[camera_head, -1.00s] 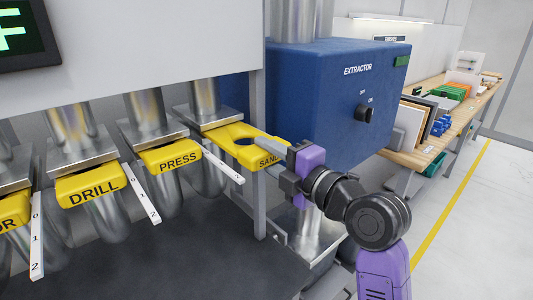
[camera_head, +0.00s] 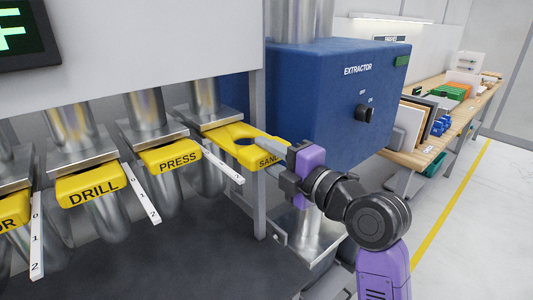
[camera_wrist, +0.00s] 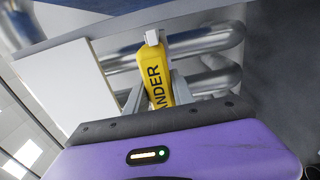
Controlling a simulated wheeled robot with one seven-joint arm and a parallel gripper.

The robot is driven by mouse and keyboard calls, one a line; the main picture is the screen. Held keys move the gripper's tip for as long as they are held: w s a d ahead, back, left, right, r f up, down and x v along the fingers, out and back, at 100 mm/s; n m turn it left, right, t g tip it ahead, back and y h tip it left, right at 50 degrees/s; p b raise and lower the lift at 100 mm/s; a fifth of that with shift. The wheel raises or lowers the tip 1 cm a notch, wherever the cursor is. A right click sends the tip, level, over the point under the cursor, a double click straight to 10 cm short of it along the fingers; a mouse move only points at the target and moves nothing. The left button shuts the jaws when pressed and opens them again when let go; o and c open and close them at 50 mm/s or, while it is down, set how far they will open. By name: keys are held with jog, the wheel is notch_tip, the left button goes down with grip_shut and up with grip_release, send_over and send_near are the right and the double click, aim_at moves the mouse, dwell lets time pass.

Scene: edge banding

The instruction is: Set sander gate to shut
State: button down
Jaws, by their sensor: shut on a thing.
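The yellow sander gate (camera_head: 245,146) is a slide plate under a metal duct at the right end of the gate row. It is pulled out from its metal housing, and a round hole shows in it. In the wrist view the gate (camera_wrist: 157,82) reads "ANDER" and lies between the fingers. My gripper (camera_head: 279,160) is shut on the gate's outer end, hiding part of its label. A white numbered scale strip (camera_head: 223,167) hangs beside the gate.
The yellow press gate (camera_head: 170,157) and drill gate (camera_head: 92,188) sit to the left, further in, with their own scale strips. A blue extractor (camera_head: 340,95) with a black knob stands behind my gripper. A workbench (camera_head: 408,158) is at the right.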

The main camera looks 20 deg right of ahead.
aim_at(245, 139)
jog(key=shift+f, duration=0.15)
jog(key=b+x, duration=0.3)
jog(key=x, duration=0.4)
jog(key=shift+w+a, duration=0.1)
jog(key=shift+w, duration=0.2)
jog(key=c, duration=1.1)
grip_release()
jog(key=shift+s, duration=0.15)
jog(key=b+v, duration=0.2)
jog(key=v, duration=0.5)
jog(key=shift+s, duration=0.25)
